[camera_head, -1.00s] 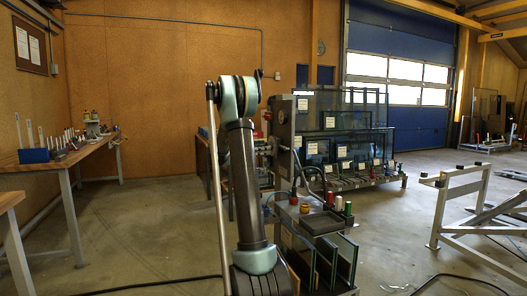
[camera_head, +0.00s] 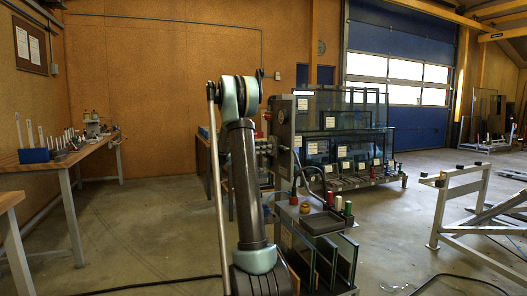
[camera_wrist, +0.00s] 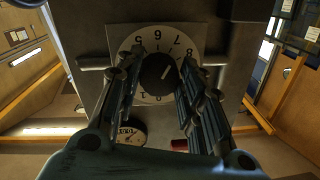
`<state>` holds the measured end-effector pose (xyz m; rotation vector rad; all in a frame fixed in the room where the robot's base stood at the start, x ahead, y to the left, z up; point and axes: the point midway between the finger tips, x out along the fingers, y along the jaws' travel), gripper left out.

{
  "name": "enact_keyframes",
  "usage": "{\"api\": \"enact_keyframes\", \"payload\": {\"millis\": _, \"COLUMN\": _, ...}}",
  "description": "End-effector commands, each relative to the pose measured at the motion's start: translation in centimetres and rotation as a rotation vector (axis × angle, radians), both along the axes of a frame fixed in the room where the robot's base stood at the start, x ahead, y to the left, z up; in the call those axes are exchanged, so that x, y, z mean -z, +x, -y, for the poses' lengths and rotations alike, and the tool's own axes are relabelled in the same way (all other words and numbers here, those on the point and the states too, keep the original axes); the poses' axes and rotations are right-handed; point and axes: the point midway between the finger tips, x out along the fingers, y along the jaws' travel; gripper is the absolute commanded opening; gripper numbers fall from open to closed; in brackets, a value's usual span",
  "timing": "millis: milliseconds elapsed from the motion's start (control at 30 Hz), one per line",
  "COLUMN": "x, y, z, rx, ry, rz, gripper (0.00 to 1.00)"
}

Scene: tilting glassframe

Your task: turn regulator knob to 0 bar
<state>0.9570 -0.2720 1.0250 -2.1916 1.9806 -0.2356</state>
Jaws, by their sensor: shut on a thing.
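The regulator knob (camera_wrist: 156,74) is a dark round knob in the middle of a white numbered dial (camera_wrist: 187,40) in the wrist view. A short white mark on the knob points to the upper right. My gripper (camera_wrist: 160,82) has one finger on each side of the knob and is shut on it. The fingers cover parts of the dial's left and right sides. In the head view my arm stands in front of the grey panel (camera_head: 284,122), and the knob cannot be made out there.
A round gauge (camera_wrist: 129,133) sits below the dial. A metal rod (camera_wrist: 95,64) sticks out at the dial's left. In the head view, glass panes (camera_head: 345,122) stand in a rack right of the panel, and a workbench (camera_head: 75,155) stands at left. Open floor lies between bench and arm.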

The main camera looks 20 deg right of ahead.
Motion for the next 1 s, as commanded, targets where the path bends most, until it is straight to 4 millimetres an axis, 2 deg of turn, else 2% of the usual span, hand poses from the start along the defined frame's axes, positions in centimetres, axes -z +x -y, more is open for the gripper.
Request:
{"api": "enact_keyframes", "payload": {"millis": 367, "x": -0.08, "y": 0.06, "z": -0.03, "rx": -0.003, "ry": -0.008, "rz": -0.22, "gripper": 0.12}}
{"api": "enact_keyframes", "payload": {"millis": 1000, "x": -0.31, "y": 0.06, "z": -0.07, "rx": -0.005, "ry": -0.031, "rz": -0.827, "gripper": 0.12}}
